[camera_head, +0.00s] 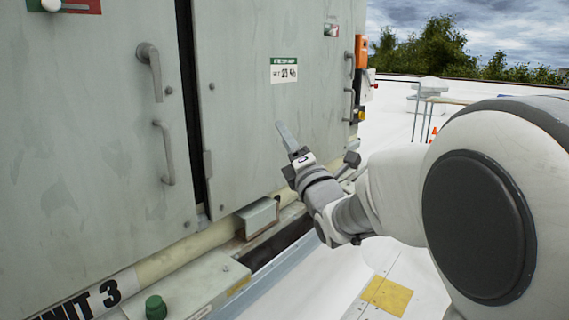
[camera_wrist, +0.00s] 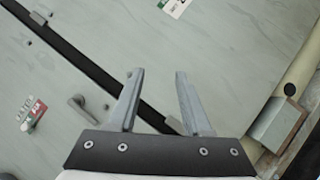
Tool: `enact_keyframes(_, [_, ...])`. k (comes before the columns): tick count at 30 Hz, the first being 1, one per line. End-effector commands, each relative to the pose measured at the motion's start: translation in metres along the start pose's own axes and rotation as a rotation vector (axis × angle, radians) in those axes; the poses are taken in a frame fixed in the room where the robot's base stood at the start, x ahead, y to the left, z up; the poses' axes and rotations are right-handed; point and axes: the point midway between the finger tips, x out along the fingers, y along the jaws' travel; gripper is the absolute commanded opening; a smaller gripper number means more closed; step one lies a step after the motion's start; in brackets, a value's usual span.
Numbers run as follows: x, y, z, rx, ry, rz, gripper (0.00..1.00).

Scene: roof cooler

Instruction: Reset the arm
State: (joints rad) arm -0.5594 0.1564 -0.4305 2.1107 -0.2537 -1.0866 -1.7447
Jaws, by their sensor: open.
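My gripper (camera_head: 318,146) is in front of the right door panel (camera_head: 240,110) of the grey-green cooler unit in the head view. One finger shows clearly there, pointing up and left; the other is partly hidden by the wrist. In the wrist view my gripper (camera_wrist: 158,98) has its two fingers spread apart with nothing between them. Behind them lie the pale panel (camera_wrist: 230,60) and the dark door gap (camera_wrist: 85,65). I cannot tell how far the fingertips are from the panel.
The left door has a lever handle (camera_head: 152,72) and a pull handle (camera_head: 165,152). A small box (camera_head: 260,217) juts out below the right panel. A green knob (camera_head: 156,307) stands on the ledge at lower left.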

Motion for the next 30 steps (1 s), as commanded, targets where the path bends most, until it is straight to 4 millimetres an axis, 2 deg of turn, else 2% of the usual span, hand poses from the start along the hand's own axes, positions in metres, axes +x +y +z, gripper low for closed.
enact_keyframes(1, [-0.008, -0.004, 0.014, 0.088, -0.022, -0.065, 0.49])
enact_keyframes(6, [-0.045, -0.027, 0.041, 0.421, -0.105, -0.301, 0.49])
enact_keyframes(8, [-0.062, -0.034, 0.047, 0.537, -0.143, -0.38, 0.49])
enact_keyframes(13, [-0.118, -0.047, 0.054, 0.859, -0.281, -0.588, 0.49])
enact_keyframes(20, [-0.211, -0.054, 0.043, 1.25, -0.544, -0.843, 0.49])
enact_keyframes(24, [-0.273, -0.053, 0.027, 1.449, -0.753, -0.977, 0.49])
enact_keyframes(30, [-0.359, -0.044, -0.001, 1.654, -1.1, -1.119, 0.49])
